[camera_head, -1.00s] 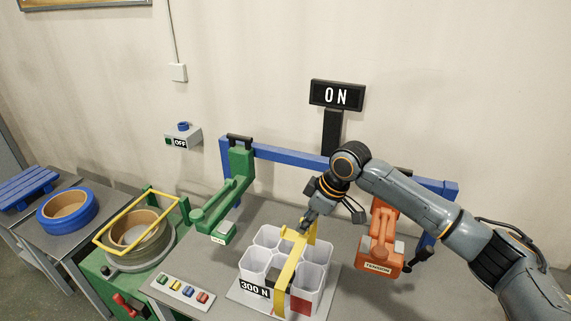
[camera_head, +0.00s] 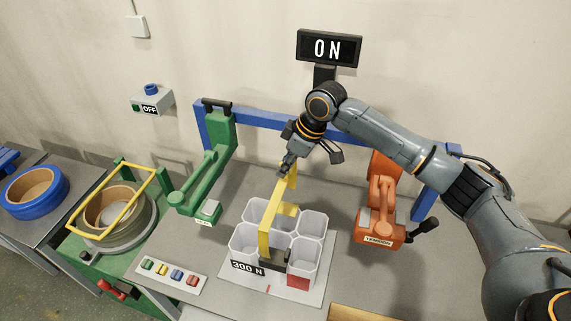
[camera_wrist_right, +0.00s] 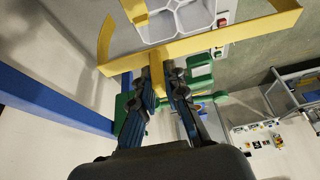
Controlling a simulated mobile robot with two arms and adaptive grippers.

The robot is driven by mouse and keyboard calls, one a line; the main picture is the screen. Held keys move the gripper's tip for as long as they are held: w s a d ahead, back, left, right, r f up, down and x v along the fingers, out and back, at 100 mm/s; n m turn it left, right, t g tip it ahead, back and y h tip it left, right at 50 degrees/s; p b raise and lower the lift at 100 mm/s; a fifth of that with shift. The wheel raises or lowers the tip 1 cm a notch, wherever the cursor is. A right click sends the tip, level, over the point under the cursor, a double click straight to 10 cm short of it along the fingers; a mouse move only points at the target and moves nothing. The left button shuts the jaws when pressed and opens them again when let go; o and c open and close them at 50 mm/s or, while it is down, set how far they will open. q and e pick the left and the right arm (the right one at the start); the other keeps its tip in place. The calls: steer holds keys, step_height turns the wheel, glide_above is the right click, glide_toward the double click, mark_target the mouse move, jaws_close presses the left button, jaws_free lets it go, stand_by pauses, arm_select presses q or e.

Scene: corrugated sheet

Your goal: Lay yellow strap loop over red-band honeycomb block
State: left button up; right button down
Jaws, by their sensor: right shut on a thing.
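The honeycomb block (camera_head: 312,222) of white open cells stands on a pale plate, with a red band (camera_head: 299,281) at its front right and a "300 N" label at its front. My right gripper (camera_head: 288,166) is shut on the yellow strap loop (camera_head: 265,232) and holds it above the block. The loop hangs down across the cells; whether it touches them is unclear. In the right wrist view, the strap (camera_wrist_right: 205,45) crosses in front of the fingertips (camera_wrist_right: 158,85), with part of the block (camera_wrist_right: 190,18) beyond. The left gripper is out of view.
A green clamp arm (camera_head: 205,180) stands left of the block and an orange tension unit (camera_head: 380,215) right. A blue frame (camera_head: 262,123) runs behind. A strip of coloured buttons (camera_head: 170,275) lies front left. A yellow frame (camera_head: 100,215) sits over a coil at left.

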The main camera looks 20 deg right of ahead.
mark_target(285, 178)
steer(key=shift+a+f, duration=0.1)
steer(key=shift+f, duration=0.8)
steer(key=shift+f+b, duration=0.35)
steer(key=shift+s+f, duration=0.1)
steer(key=shift+f, duration=0.2)
steer(key=shift+f+b, duration=0.3)
steer(key=shift+f, duration=0.85)
steer(key=shift+f+b, duration=0.35)
steer(key=shift+f, duration=0.45)
arm_select(q)
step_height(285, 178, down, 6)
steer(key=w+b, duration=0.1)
steer(key=b, duration=0.3)
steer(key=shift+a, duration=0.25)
arm_select(e)
steer(key=shift+f, duration=5.2)
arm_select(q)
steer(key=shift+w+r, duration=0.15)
arm_select(e)
steer(key=shift+f, duration=0.1)
